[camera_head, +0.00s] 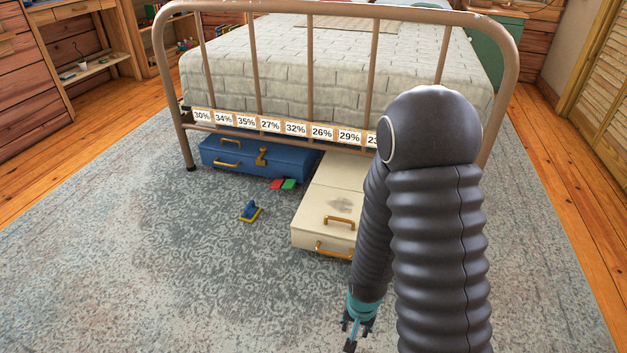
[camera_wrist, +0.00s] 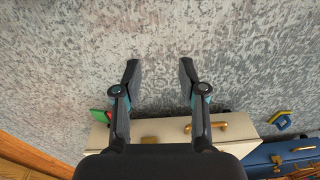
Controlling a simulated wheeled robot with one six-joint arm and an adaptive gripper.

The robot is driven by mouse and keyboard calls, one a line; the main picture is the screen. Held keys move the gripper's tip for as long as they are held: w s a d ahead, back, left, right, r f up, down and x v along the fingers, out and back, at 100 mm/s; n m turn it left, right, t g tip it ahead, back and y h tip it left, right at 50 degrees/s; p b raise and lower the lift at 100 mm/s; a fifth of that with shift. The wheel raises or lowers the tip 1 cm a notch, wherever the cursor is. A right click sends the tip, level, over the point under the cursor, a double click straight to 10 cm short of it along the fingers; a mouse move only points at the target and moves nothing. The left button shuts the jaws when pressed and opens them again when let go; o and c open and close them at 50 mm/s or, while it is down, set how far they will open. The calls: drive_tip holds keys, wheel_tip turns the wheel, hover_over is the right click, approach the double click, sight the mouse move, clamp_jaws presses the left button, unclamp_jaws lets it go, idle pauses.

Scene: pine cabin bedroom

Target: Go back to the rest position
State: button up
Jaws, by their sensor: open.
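My gripper (camera_head: 354,330) hangs low at the bottom of the head view, to the right of centre, over the rug in front of the cream case. In the wrist view my gripper (camera_wrist: 158,80) is open, with its two dark fingers apart and only rug between them. Nothing is held. My arm rises in front of the bed and hides part of the cream case and the bed frame.
A cream case (camera_head: 310,218) and a blue case (camera_head: 230,157) lie under the bed frame (camera_head: 255,60). A blue and yellow object (camera_head: 250,211) and red and green pieces (camera_head: 288,184) lie on the rug (camera_head: 150,260). The rug at the left is clear.

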drive_tip(key=s+d+r+n+t+p, duration=0.1)
drive_tip(key=s+r+p, duration=0.1)
drive_tip(key=r, duration=1.3)
drive_tip(key=s+d+r+n+t+p, duration=0.1)
drive_tip(key=s+d+r+t+p, duration=0.1)
drive_tip(key=r, duration=1.3)
drive_tip(key=s+d+r+n+t+p, duration=0.1)
drive_tip(key=s+r+p, duration=0.3)
drive_tip(key=r, duration=1.2)
drive_tip(key=shift+s+d+n+t, duration=0.3)
drive_tip(key=shift+s+d+t, duration=0.15)
drive_tip(key=shift+s, duration=0.45)
